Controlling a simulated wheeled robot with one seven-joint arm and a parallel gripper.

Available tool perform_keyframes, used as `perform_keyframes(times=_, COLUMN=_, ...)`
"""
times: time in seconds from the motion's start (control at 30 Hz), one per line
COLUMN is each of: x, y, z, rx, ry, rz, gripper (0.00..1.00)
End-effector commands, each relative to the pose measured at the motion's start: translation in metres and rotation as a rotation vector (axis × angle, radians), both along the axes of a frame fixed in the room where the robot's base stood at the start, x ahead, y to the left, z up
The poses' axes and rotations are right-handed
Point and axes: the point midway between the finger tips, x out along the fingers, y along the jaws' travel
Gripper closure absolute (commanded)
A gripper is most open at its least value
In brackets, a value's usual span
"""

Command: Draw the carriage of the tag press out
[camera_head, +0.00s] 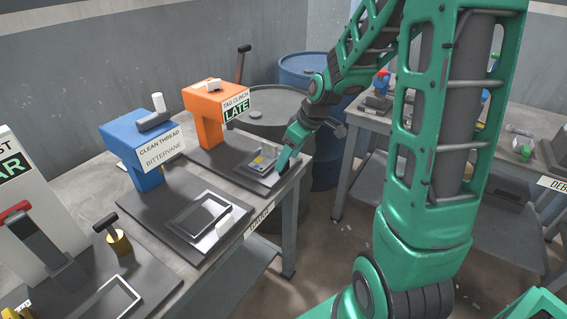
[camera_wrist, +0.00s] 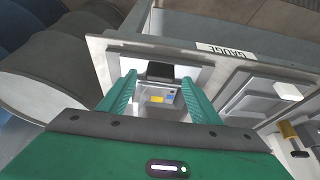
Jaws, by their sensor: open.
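The orange tag press (camera_head: 213,112), marked TAG CLINCH and LATE, stands on the bench in the head view. Its grey carriage (camera_head: 254,167) lies on the base plate at the front of the press, with a small yellow patch on it. The carriage also shows in the wrist view (camera_wrist: 149,91), with a dark block (camera_wrist: 160,70), seemingly its handle, at its outer end. My gripper (camera_head: 281,163) is at the front end of the carriage. In the wrist view my gripper (camera_wrist: 159,80) is open, one green finger on each side of the dark block. Contact cannot be told.
A blue press (camera_head: 143,150), marked CLEAN THREAD, stands left of the orange press with its own tray (camera_head: 198,219). The bench edge carries a GAUGE label (camera_wrist: 226,50). Grey (camera_head: 262,108) and blue (camera_head: 305,68) drums stand behind. Another bench (camera_head: 365,119) is at right.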

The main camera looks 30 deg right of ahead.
Motion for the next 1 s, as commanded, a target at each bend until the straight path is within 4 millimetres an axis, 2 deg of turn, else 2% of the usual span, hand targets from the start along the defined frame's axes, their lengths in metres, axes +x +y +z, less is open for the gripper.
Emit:
perform_keyframes(times=0.03, x=-0.002, y=-0.003, z=0.011, rx=-0.002, ry=-0.006, rz=-0.002, gripper=0.42)
perform_keyframes(times=0.2, x=-0.013, y=-0.008, z=0.039, rx=-0.001, ry=-0.004, rz=0.000, gripper=0.42)
perform_keyframes(times=0.4, x=-0.021, y=-0.012, z=0.060, rx=-0.001, ry=-0.002, rz=-0.002, gripper=0.42)
perform_keyframes(times=0.6, x=-0.024, y=-0.013, z=0.066, rx=0.000, ry=0.001, rz=-0.001, gripper=0.42)
perform_keyframes(times=1.0, x=-0.023, y=-0.013, z=0.065, rx=0.000, ry=0.001, rz=0.000, gripper=0.42)
